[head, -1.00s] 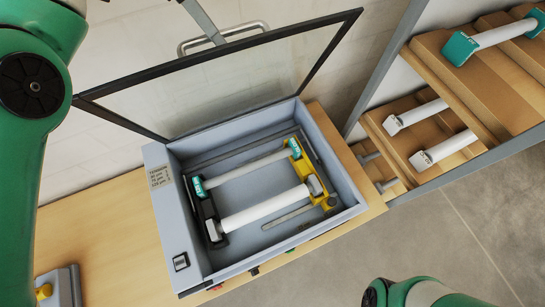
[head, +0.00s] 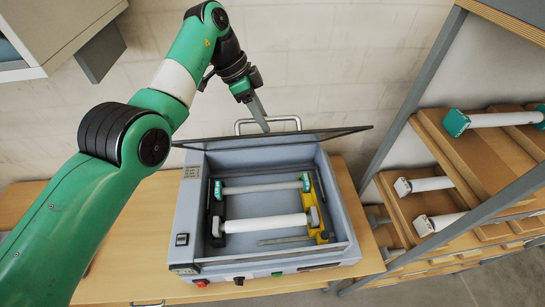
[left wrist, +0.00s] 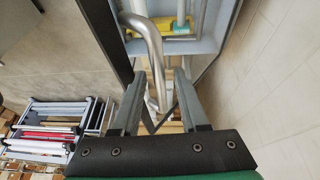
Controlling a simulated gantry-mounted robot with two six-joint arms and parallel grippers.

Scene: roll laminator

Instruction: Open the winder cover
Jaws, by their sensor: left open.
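The winder cover (head: 335,132) is a dark-framed clear lid, raised over the grey winder box (head: 352,225) and seen almost edge-on in the head view. Its metal bar handle (head: 288,119) sticks up behind the lid. My left gripper (head: 262,122) is open at the handle, its fingers pointing down. In the left wrist view the curved handle (left wrist: 153,45) runs between the two open fingers (left wrist: 160,105); whether they touch it I cannot tell. Inside the box lie a white roll (head: 265,223) and a thinner roll (head: 260,188) with teal ends. My right gripper is out of view.
The box stands on a wooden table (head: 130,255). A rack at the right holds white rolls (head: 430,184) on wooden shelves (head: 480,165). A grey cabinet (head: 60,30) hangs at the upper left. A plain wall stands behind the box.

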